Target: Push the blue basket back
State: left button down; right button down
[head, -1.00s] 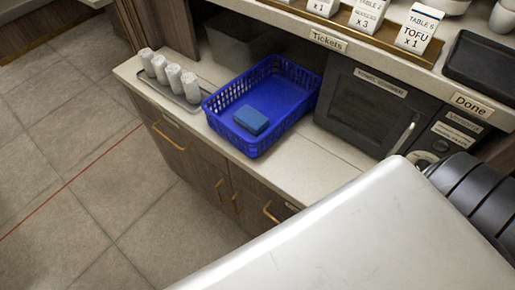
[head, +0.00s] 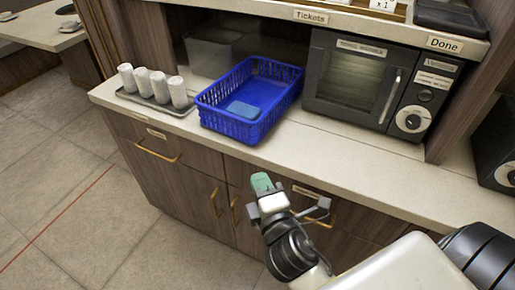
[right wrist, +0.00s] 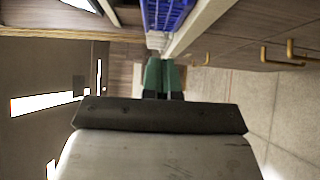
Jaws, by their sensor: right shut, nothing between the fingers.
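The blue basket (head: 249,98) is a plastic crate with slotted walls on the counter, left of the microwave, and its front end sits close to the counter's front edge. A blue block (head: 243,110) lies inside it. In the right wrist view part of the basket (right wrist: 165,14) shows at the top. My right gripper (head: 262,184) has green fingertips. It is shut and empty, in front of the cabinet doors and below the basket, apart from it. Its green fingers show in the right wrist view (right wrist: 165,74). My left gripper is not in view.
A tray (head: 152,103) with several white rolled towels (head: 158,86) stands left of the basket. A microwave (head: 357,82) stands right of it. A shelf (head: 330,16) overhangs the back. The counter front (head: 330,150) is clear.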

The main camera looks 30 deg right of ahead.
jog(key=p, duration=0.2)
send_near(251, 133)
jog(key=w+a, duration=0.2)
jog(key=w, duration=0.2)
jog(key=shift+w+d, duration=0.95)
jog(key=shift+d, duration=0.05)
jog(key=shift+w+d, duration=0.25)
jog(key=shift+d, duration=0.1)
jog(key=shift+p, duration=0.3)
